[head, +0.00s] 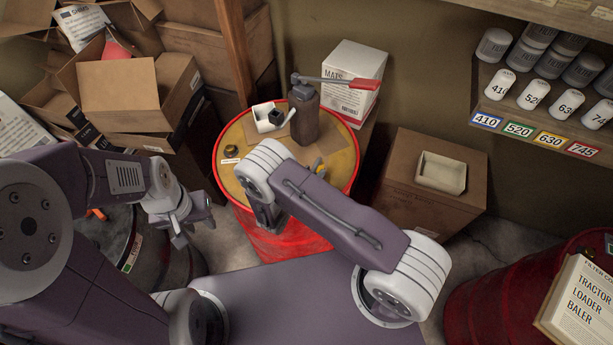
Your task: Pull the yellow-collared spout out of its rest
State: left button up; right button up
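I cannot make out a yellow-collared spout or its rest for certain. A dark hand pump (304,112) with a red-gripped lever stands on the yellow-topped red drum (286,248). A small white tray (262,117) with a dark block is beside the pump. My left gripper (186,236) hangs left of the red drum, over the dark drum's edge; its fingers look apart and nothing shows between them. My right gripper (266,214) is low over the red drum's near rim, partly hidden by its own arm, so its opening is unclear.
A dark drum (112,228) with an orange piece stands behind my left arm. Cardboard boxes (118,88) fill the back left. A carton (425,185) with a cream tray (441,173) is at right. Shelved cans (541,95) and another red drum (490,305) stand farther right.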

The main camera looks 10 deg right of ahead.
jog(key=shift+w+f, duration=0.1)
jog(key=shift+w, duration=0.1)
jog(key=shift+s, duration=0.1)
jog(key=c, duration=0.8)
grip_shut()
dwell(0.7)
